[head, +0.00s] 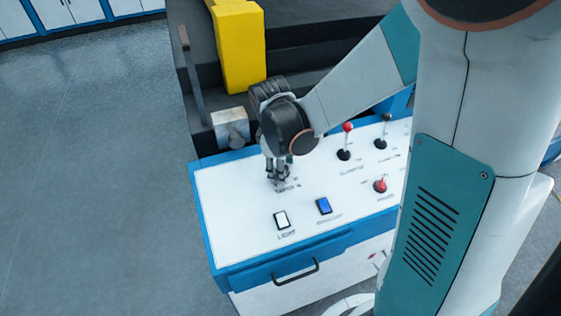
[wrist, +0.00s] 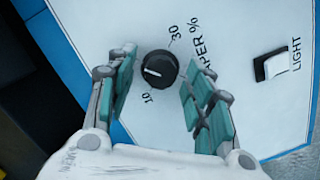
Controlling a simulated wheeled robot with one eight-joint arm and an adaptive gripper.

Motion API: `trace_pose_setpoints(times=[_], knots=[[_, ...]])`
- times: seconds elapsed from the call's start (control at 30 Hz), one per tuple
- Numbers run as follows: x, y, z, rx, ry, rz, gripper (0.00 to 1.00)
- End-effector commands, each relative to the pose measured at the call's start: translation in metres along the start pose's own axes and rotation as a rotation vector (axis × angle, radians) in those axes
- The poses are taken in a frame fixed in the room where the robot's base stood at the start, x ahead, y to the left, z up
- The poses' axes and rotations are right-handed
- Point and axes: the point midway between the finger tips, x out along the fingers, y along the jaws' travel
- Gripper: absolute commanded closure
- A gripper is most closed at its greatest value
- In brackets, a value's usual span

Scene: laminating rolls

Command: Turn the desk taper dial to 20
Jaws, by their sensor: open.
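The taper dial (wrist: 160,68) is a round black knob with a white pointer line, on a white panel. The pointer faces left in the wrist view, between the printed 10 at lower left and 30 at upper right. No 20 label shows; the left finger covers some panel on that side. My gripper (wrist: 163,62) is open, with its teal-padded fingers on both sides of the dial and visible gaps to it. In the head view my gripper (head: 278,175) points down at the panel's left part and hides the dial.
A white light switch (head: 282,220) and a blue switch (head: 324,206) sit nearer the panel's front edge. A red-topped lever (head: 347,128), a black-topped lever (head: 386,118) and a red knob (head: 380,186) stand to the right. A yellow block (head: 238,45) stands behind.

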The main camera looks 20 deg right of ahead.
Motion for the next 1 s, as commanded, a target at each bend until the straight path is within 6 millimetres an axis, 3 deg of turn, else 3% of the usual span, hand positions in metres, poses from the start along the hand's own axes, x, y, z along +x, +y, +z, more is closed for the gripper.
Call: trace_pose_setpoints(times=[0.17, 0.7, 1.0], knots=[[-0.013, 0.0, 0.0, 0.0, 0.0, 0.0, 0.52], [-0.104, -0.002, 0.001, -0.002, 0.0, 0.0, 0.52], [-0.12, -0.002, 0.001, -0.001, 0.0, 0.0, 0.52]])
